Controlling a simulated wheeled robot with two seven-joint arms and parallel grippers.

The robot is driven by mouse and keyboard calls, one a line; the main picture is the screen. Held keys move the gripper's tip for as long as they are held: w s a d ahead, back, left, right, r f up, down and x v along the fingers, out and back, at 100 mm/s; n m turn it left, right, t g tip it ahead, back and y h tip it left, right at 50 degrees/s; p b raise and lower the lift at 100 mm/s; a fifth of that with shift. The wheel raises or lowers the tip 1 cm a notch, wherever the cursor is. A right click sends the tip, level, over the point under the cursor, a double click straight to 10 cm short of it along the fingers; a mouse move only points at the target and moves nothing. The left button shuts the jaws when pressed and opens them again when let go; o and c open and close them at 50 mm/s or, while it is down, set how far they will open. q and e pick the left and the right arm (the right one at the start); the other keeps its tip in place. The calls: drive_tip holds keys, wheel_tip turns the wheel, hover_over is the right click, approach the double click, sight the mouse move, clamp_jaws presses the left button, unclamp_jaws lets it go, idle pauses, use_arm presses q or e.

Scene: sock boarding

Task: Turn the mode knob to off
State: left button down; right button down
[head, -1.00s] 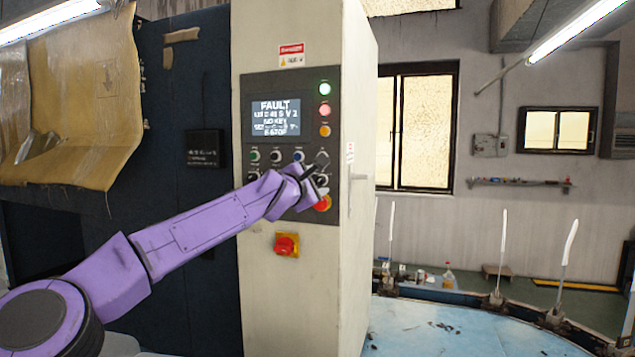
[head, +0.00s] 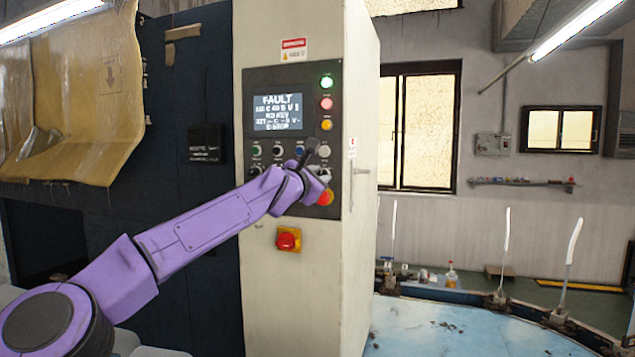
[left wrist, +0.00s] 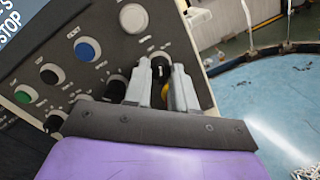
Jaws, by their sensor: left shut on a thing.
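The control panel (head: 292,110) is on the front of a tall cream cabinet, with a lit screen (head: 278,112) reading "FAULT". My left gripper (head: 318,172) is at the panel's lower right, in front of the lower row of controls. In the left wrist view its two grey fingers (left wrist: 161,88) are closed around a black knob (left wrist: 160,66). The knob is mostly hidden between the fingers. Its label and pointer are not readable, so I cannot tell its setting. Another black knob (left wrist: 115,89) sits just left of the fingers. My right gripper is not in view.
Blue (left wrist: 87,49), white (left wrist: 133,17) and green (left wrist: 23,95) buttons sit close by.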

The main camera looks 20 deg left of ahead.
use_arm(q)
drive_tip(key=n+b, duration=0.2)
drive_tip(key=n, duration=0.2)
drive_tip(key=shift+n, duration=0.3)
drive_tip(key=shift+r+t+y, duration=0.1)
drive_tip(key=shift+t+y, duration=0.2)
drive_tip(key=c, duration=1.1)
unclamp_jaws()
drive_tip(key=shift+o, duration=0.9)
drive_tip(key=shift+d, duration=0.1)
